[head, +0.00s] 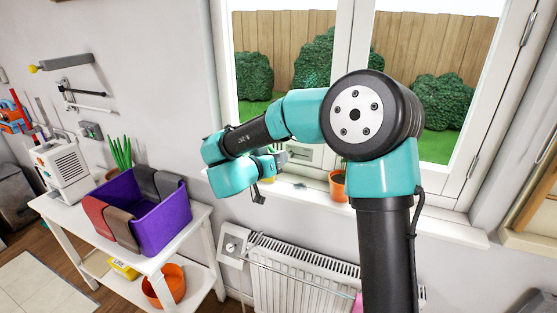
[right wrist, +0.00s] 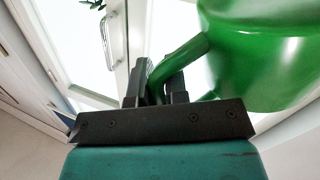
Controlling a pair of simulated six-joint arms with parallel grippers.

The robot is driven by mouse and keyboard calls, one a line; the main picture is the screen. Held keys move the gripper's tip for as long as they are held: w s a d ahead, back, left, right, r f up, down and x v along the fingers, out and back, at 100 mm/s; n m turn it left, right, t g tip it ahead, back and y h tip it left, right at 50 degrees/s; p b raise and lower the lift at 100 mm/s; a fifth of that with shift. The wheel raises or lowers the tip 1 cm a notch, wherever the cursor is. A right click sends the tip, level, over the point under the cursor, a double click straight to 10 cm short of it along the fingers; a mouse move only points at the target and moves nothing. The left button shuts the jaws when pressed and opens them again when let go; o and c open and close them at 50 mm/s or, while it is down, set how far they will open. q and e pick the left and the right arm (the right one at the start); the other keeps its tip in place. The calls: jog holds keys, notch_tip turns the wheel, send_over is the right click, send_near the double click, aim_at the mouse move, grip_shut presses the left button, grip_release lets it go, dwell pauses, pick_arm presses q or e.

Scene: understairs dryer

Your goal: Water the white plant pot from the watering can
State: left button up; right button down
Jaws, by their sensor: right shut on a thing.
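My right arm reaches across the window in the head view, with its right gripper (head: 272,162) near the sill, small and partly hidden by the wrist. In the right wrist view the right gripper (right wrist: 162,82) is shut on the handle of the green watering can (right wrist: 262,50). The can's body is at the upper right and is cut off by the frame. I cannot make out the can's spout, or the can clearly in the head view. I cannot pick out a white plant pot. My left gripper is not in view.
An orange pot (head: 338,187) stands on the windowsill (head: 430,217), partly behind my arm. A radiator (head: 300,280) is below. At left, a white table (head: 190,237) holds a purple crate (head: 165,220), a leafy green plant (head: 121,152) and a white appliance (head: 65,167).

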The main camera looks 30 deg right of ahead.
jog(key=shift+w+r+n, duration=0.25)
jog(key=shift+r+n, duration=0.05)
jog(key=shift+r, duration=0.35)
jog(key=shift+w+r+n, duration=0.2)
jog(key=shift+r+n, duration=0.1)
jog(key=shift+r, duration=0.3)
jog(key=shift+w+a+r+n+y, duration=0.1)
jog(key=shift+w+r+n, duration=0.1)
jog(key=shift+r, duration=0.25)
jog(key=shift+w+d+r+n+y, duration=0.1)
jog(key=shift+w+r+n, duration=0.15)
jog(key=shift+r, duration=0.15)
jog(key=shift+w+a+r+n+y, duration=0.1)
jog(key=shift+w+r+n, duration=0.1)
jog(key=shift+r, duration=0.25)
dwell(0.7)
jog(key=shift+f, duration=0.1)
dwell(1.6)
